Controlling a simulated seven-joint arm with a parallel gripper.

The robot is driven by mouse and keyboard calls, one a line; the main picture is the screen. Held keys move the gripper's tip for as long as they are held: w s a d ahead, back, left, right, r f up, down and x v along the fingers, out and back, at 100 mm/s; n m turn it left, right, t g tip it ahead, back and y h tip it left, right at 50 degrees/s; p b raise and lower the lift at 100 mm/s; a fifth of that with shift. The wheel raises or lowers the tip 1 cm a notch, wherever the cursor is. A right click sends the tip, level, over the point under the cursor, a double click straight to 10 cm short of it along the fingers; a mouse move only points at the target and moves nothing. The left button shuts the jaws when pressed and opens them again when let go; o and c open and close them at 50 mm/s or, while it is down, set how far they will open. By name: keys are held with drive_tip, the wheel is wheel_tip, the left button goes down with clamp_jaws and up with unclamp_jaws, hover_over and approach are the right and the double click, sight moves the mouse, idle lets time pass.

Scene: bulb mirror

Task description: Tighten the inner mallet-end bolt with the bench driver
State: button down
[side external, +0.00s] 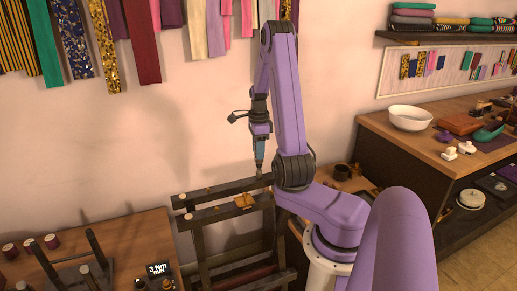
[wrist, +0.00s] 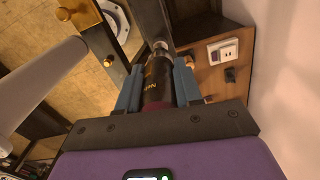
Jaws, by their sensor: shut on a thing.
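My gripper (side external: 260,149) points down over the far rail of a dark frame (side external: 222,187) in the side external view. In the wrist view, its blue fingers (wrist: 158,88) are shut on the bench driver (wrist: 157,78), a dark cylinder with a reddish base. The driver's narrow silver tip (wrist: 160,46) meets or hovers just over the dark rail; I cannot tell which. Any bolt under the tip is hidden. A brass bolt (side external: 188,216) shows at the left of the near rail. A brass-coloured bracket (side external: 244,201) sits on that rail; it also shows in the wrist view (wrist: 80,12).
A small display (side external: 159,269) reading "3 Nm RUN" stands on the left bench beside a dark stand (side external: 75,268) and several spools. A white bowl (side external: 410,118) and small items stand on the right counter. A pale rod (wrist: 45,85) crosses the wrist view's left side.

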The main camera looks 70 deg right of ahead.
drive_tip(key=shift+f, duration=0.4)
idle(1.0)
drive_tip(key=shift+r, duration=0.95)
idle(1.4)
drive_tip(key=shift+r, duration=2.2)
